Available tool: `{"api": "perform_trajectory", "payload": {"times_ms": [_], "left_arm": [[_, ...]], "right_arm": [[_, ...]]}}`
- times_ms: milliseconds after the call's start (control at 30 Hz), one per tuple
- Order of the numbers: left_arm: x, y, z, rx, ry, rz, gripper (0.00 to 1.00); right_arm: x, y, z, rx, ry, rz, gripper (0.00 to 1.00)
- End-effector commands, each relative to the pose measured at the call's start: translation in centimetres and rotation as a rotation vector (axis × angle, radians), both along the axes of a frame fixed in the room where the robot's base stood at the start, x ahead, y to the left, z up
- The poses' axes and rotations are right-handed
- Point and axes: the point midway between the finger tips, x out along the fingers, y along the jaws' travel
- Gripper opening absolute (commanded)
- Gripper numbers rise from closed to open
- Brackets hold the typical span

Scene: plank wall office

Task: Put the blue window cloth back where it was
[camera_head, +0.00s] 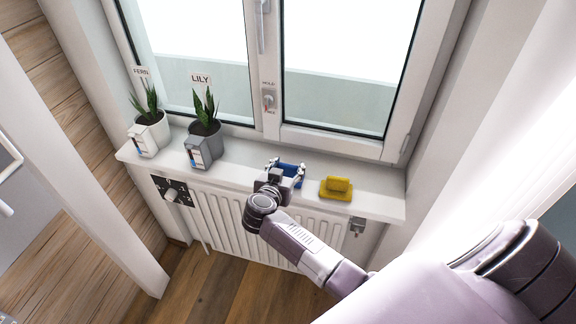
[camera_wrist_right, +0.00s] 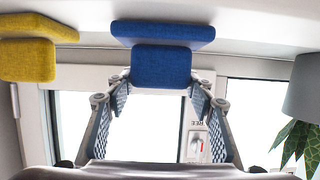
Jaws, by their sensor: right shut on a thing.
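The blue window cloth (camera_head: 290,168) is at the middle of the white window sill, left of the yellow cloth (camera_head: 338,187). My right gripper (camera_head: 285,170) has its two fingers on either side of the blue cloth and is shut on it. The right wrist view shows the scene upside down, with the blue cloth (camera_wrist_right: 161,66) between the fingertips, close to the sill. I cannot tell whether it touches the sill. The gripper hides part of the cloth in the head view. My left gripper is not in view.
The closed window (camera_head: 340,75) is behind. A radiator (camera_head: 222,220) hangs below. Bare sill lies between the LILY pot and the gripper.

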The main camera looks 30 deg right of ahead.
Motion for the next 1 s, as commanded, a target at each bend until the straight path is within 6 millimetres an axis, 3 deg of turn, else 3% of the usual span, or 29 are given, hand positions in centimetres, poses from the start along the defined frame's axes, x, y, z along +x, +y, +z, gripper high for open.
{"api": "perform_trajectory", "payload": {"times_ms": [33, 67, 200, 567, 1000], "left_arm": [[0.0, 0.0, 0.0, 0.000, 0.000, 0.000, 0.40], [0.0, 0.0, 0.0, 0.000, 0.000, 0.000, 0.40], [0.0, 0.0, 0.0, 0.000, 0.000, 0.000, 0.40], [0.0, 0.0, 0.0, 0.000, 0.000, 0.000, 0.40], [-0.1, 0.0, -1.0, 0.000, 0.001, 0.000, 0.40]], "right_arm": [[0.0, 0.0, -0.2, 0.001, 0.001, 0.000, 0.21], [0.0, 0.0, -0.2, 0.001, 0.000, 0.000, 0.51], [0.0, 0.0, -0.2, 0.001, 0.001, 0.000, 0.67], [0.0, 0.0, 0.3, -0.001, 0.000, -0.001, 0.67], [-4.9, 5.8, 2.7, 0.005, -0.001, 0.001, 0.67]]}}
